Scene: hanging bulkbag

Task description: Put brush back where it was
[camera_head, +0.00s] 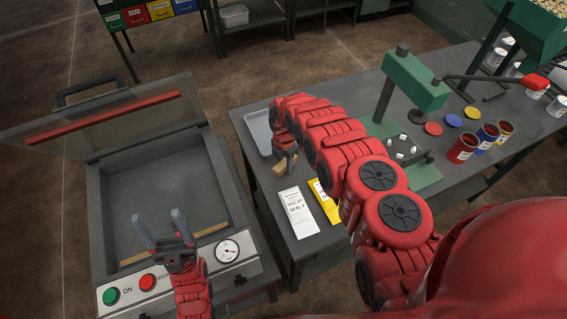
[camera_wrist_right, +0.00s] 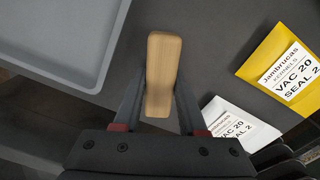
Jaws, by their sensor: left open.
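The brush shows as a plain wooden block (camera_wrist_right: 163,70) in the right wrist view. It also shows in the head view (camera_head: 279,169) just below my right gripper (camera_head: 286,155), at the grey tray's near side. In the right wrist view, the fingers of this gripper (camera_wrist_right: 161,85) lie close against both sides of the wood and appear shut on it. Bristles are not visible. I cannot tell whether the brush touches the table. My left gripper (camera_head: 160,222) is open and empty, above the front part of the open vacuum sealer (camera_head: 165,190).
The grey tray (camera_head: 258,130) lies on the table beside the brush. A white packet (camera_head: 298,213) and a yellow packet (camera_head: 325,202) lie nearby. A green press (camera_head: 415,88) and several jars stand further right. The sealer's clear lid (camera_head: 120,115) is raised.

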